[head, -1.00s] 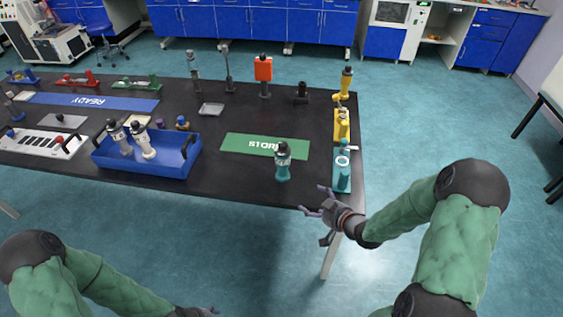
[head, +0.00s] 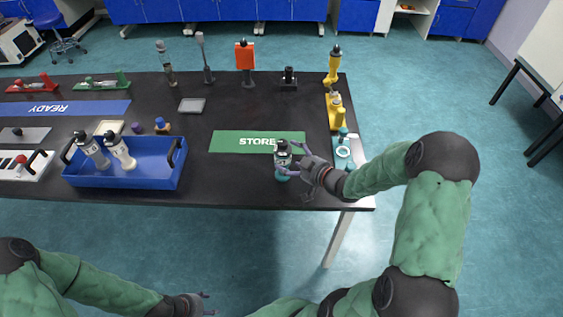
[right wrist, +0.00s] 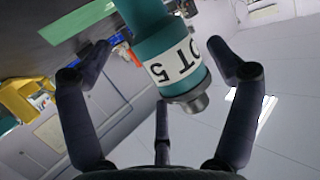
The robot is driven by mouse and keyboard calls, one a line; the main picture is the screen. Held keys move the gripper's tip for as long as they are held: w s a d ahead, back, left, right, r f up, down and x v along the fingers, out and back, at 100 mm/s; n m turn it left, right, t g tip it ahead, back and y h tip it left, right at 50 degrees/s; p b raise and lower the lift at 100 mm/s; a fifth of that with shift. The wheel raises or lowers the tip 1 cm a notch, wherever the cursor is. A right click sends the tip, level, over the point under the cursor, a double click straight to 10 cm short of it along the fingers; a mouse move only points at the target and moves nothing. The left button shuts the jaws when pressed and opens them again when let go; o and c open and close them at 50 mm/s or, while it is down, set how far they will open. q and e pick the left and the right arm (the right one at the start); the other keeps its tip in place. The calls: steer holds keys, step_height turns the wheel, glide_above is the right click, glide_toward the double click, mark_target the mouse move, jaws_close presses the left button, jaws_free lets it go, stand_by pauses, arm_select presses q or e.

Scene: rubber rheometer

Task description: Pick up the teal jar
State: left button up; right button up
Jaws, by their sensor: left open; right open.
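The teal jar (head: 282,158) stands upright on the black table, just in front of the green STORE mat, with a dark cap and a white label. In the right wrist view the jar (right wrist: 160,38) shows a label reading "OT 5" and sits between the spread fingers. My right gripper (head: 296,160) is open around the jar's right side; in the right wrist view its fingers (right wrist: 160,85) are apart from the jar. Whether any finger touches it in the head view I cannot tell. My left gripper (head: 206,304) is open and empty, low in front of the table.
The green STORE mat (head: 230,142) lies behind the jar. A blue tray (head: 150,181) with two white bottles stands to the left. A teal fixture (head: 343,152) and a yellow fixture (head: 335,114) stand at the table's right edge. The table between tray and jar is clear.

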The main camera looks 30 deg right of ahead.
steer(key=shift+b+x, duration=0.8)
steer(key=shift+x, duration=2.3)
steer(key=shift+s, duration=0.1)
steer(key=c, duration=1.2)
